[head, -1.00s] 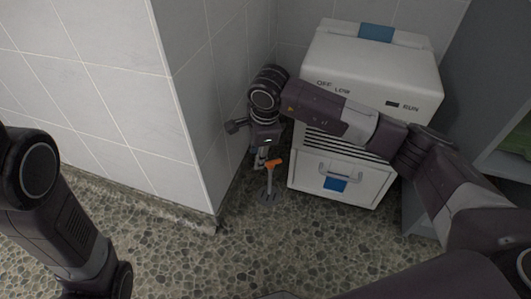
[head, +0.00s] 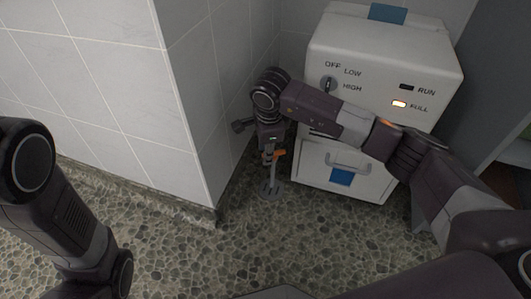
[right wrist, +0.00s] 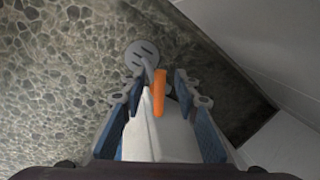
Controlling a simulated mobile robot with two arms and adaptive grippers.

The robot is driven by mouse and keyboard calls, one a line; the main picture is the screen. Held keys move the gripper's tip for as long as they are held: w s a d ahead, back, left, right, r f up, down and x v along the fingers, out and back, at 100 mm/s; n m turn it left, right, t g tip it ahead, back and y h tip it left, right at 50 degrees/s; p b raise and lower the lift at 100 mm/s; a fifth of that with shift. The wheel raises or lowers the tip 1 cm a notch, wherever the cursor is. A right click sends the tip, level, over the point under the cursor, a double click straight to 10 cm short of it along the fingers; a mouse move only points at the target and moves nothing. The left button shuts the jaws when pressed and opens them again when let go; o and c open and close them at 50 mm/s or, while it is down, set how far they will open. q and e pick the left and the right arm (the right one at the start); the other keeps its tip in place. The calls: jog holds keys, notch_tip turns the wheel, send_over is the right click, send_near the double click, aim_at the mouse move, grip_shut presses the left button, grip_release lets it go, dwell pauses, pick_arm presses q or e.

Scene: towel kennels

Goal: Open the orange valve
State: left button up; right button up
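The orange valve handle (head: 280,153) sits on a grey pipe stand (head: 270,186) that rises from the floor beside the wall corner. The handle also shows in the right wrist view (right wrist: 159,94), lying lengthwise in the picture. My right gripper (head: 268,153) is right at the valve. In the right wrist view its fingers (right wrist: 157,98) are apart, with the orange handle between them and a gap on each side. The lower part of the valve is partly hidden. My left arm is at the left of the head view, but its gripper is out of view.
A white machine (head: 365,65) with a knob (head: 328,85), a lit FULL lamp (head: 399,104) and a drawer (head: 341,172) stands behind my right arm. A tiled wall (head: 185,110) is close to the left of the gripper. The pebbled floor (head: 200,250) in front is clear.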

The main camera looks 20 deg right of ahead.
jog(key=shift+c, duration=0.6)
grip_shut()
jog(key=shift+r, duration=0.1)
jog(key=shift+s+n+p, duration=0.1)
jog(key=shift+n+p, duration=0.4)
jog(key=shift+n, duration=0.1)
jog(key=shift+s+d+n+y+p, duration=0.2)
jog(key=shift+n+p, duration=0.4)
jog(key=shift+n, duration=0.6)
jog(key=shift+s+d+n+y+p, duration=0.1)
jog(key=shift+s+n+y+p, duration=0.35)
jog(key=shift+n, duration=0.75)
jog(key=shift+w, duration=0.1)
